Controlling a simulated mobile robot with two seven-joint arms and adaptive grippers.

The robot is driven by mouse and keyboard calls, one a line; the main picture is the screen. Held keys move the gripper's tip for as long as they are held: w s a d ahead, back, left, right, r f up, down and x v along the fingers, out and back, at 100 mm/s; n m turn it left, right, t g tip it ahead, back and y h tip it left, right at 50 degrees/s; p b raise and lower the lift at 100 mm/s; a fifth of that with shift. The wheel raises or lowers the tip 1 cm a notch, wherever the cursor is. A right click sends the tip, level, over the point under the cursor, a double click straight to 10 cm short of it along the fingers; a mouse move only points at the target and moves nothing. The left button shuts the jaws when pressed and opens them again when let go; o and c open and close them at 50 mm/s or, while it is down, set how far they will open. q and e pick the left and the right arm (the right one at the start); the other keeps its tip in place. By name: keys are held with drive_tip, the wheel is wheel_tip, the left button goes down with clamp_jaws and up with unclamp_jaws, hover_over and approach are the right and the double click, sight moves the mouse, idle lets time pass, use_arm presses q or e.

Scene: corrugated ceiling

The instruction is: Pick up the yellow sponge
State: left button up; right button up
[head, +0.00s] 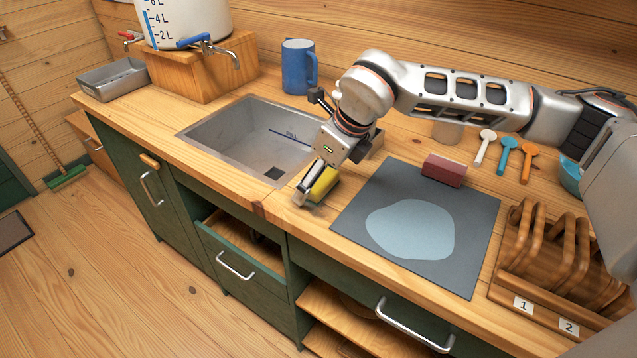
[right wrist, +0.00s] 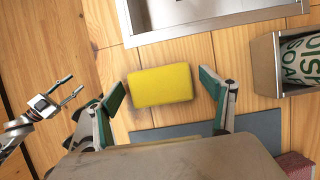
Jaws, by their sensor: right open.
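The yellow sponge (head: 324,183) lies on the wooden counter between the sink and the dark mat. In the right wrist view the sponge (right wrist: 160,85) shows whole, a rounded block. My right gripper (head: 311,190) is low over the sponge and partly covers it in the head view. In the right wrist view my right gripper (right wrist: 168,92) is open, with one finger on each side of the sponge and gaps between. What looks like my left gripper (right wrist: 66,90) shows small at the left of that view, away from the counter items. It is outside the head view.
The sink (head: 250,135) lies behind the sponge. The dark mat (head: 405,225) with a red block (head: 444,170) is to the right. A metal holder (right wrist: 264,65) with a soap bottle (right wrist: 300,62) stands nearby. A drawer (head: 238,262) is open below the counter edge.

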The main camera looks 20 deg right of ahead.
drive_tip(key=c, duration=0.9)
drive_tip(key=shift+r, duration=0.1)
drive_tip(key=shift+c, duration=0.2)
wheel_tip(320, 180, up, 20)
drive_tip(key=p, duration=0.1)
